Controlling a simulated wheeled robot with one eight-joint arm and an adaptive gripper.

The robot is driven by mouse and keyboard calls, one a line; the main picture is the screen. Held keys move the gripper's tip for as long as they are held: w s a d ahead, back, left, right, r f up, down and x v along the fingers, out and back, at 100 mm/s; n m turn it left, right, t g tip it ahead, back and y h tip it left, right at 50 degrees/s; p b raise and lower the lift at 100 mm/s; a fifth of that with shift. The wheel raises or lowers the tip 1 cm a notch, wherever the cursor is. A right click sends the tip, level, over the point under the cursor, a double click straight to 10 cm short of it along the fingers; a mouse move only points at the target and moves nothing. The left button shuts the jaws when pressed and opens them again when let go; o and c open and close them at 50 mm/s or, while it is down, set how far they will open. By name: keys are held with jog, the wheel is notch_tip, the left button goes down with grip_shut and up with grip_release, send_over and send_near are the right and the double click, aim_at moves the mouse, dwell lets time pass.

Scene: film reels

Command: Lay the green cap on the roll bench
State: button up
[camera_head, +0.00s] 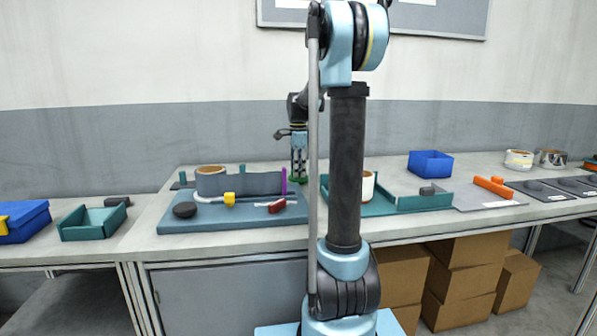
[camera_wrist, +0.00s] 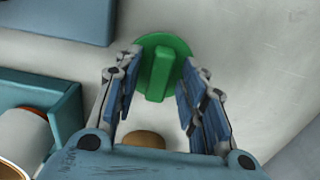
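The green cap (camera_wrist: 160,70) is a flat round disc with a raised straight grip bar. In the wrist view it lies beyond my fingertips, with the bar between them. My gripper (camera_wrist: 160,75) is open, with a gap visible beside the bar; I cannot tell whether a finger touches it. In the head view, my gripper (camera_head: 298,164) points down over the cap (camera_head: 298,180), beside the blue-grey board (camera_head: 185,222). I cannot tell for certain which piece is the roll bench.
A purple upright (camera_head: 284,181), a yellow piece (camera_head: 229,198) and a red-handled piece (camera_head: 277,205) are on the board. A teal tray (camera_head: 425,202) stands to the right, with a white roll (camera_head: 368,187) near it. A blue bin (camera_head: 430,163) stands behind.

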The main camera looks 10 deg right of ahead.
jog(key=shift+r, duration=0.1)
notch_tip(320, 180, up, 12)
dwell(0.6)
